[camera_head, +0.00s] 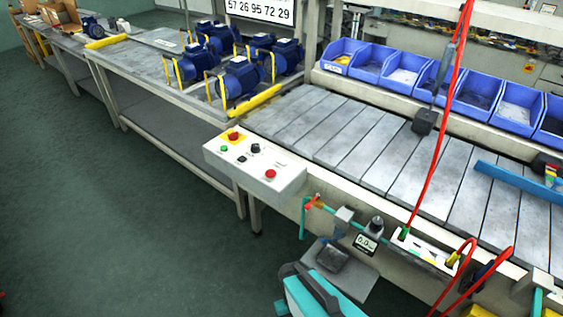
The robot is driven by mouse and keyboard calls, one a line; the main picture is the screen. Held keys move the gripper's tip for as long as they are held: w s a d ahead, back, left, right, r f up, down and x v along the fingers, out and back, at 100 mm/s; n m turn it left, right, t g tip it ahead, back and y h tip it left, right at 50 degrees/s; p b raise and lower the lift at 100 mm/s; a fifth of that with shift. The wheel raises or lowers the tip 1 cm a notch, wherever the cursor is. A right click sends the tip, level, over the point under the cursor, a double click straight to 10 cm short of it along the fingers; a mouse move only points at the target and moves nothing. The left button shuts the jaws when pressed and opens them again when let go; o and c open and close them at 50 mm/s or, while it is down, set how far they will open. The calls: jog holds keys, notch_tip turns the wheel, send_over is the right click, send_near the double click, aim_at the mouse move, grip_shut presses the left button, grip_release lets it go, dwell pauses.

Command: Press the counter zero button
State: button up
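A pale control box (285,184) is fixed at the front left end of the slatted conveyor. On its top are a red button on a yellow plate (233,137), a green button (224,148), a black knob (255,148), small dark controls (242,158) and another red button (270,174). Labels are too small to read, so I cannot tell which is the counter zero button. Nothing touches or covers the box. I cannot make out my gripper's fingers in this view.
A teal and dark grey body (325,291), possibly mine, is at the bottom edge. Blue motors (240,77) stand on the bench behind. The floor (110,220) at left is clear.

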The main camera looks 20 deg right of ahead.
grip_shut()
dwell(1.6)
